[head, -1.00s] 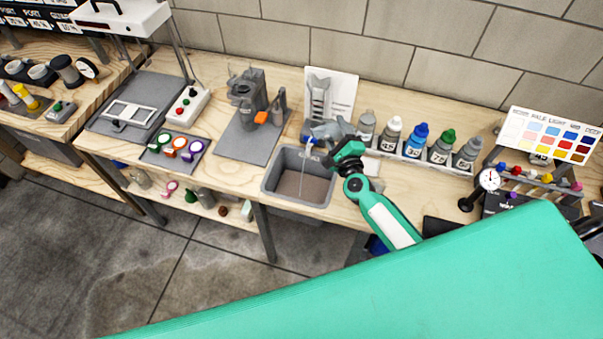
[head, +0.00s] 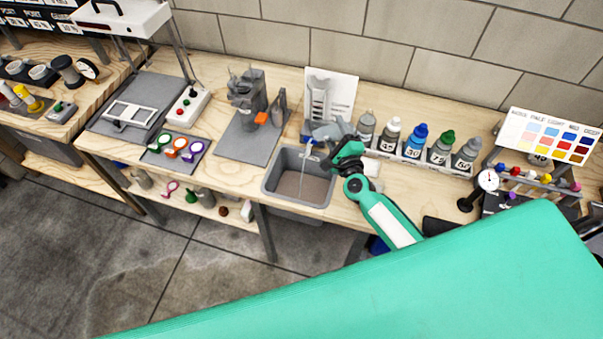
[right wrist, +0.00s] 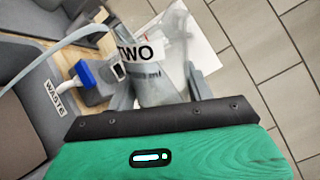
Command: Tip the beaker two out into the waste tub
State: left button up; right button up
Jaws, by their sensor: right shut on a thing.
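The beaker two (head: 326,131) is grey and held tilted beside the right edge of the waste tub, above the bench. In the right wrist view the beaker (right wrist: 160,88) carries a "TWO" label. My right gripper (head: 337,147) is shut on it; its fingers show on both sides of the beaker in the wrist view. The waste tub (head: 270,178) is a grey open basin set in the bench front; its "WASTE" label shows in the right wrist view (right wrist: 55,97). A thin pale strand runs down into the tub; I cannot tell if it is liquid or tubing. My left gripper is out of view.
A blue fitting (right wrist: 86,73) sits near the tub's rim. A row of bottles (head: 420,140) stands right of my gripper, and a white card (head: 343,90) stands behind. A grey machine on a plate (head: 246,140) is left of the tub. A dial gauge (head: 487,182) stands farther right.

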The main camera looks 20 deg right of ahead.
aim_at(328, 140)
jog(key=shift+r+n+p, duration=0.45)
jog(key=shift+n+p, duration=0.15)
jog(key=shift+n, duration=0.1)
dwell(0.6)
jog(key=shift+a+f+n+b, duration=0.3)
jog(key=shift+f+b, duration=0.1)
jog(key=shift+f, duration=0.2)
jog(key=shift+a+f+n+b, duration=0.25)
jog(key=shift+f+n+b, duration=0.1)
jog(key=shift+f, duration=0.2)
jog(key=shift+a+f+n+b, duration=0.3)
jog(key=shift+f+b, duration=0.1)
jog(key=shift+f, duration=0.2)
jog(key=shift+a+f+n, duration=0.15)
jog(key=shift+f+n, duration=0.1)
jog(key=shift+n, duration=0.6)
dwell(1.1)
jog(key=f+b, duration=0.1)
jog(key=f+n+b, duration=0.1)
jog(key=f, duration=0.1)
jog(key=f+n+b, duration=0.1)
jog(key=f, duration=0.1)
jog(key=shift+a+y+b, duration=0.3)
jog(key=shift+y, duration=0.1)
dwell(0.7)
jog(key=shift+a+f+n, duration=0.3)
jog(key=shift+f+n, duration=0.05)
jog(key=shift+n, duration=0.55)
dwell(0.3)
jog(key=shift+r, duration=0.1)
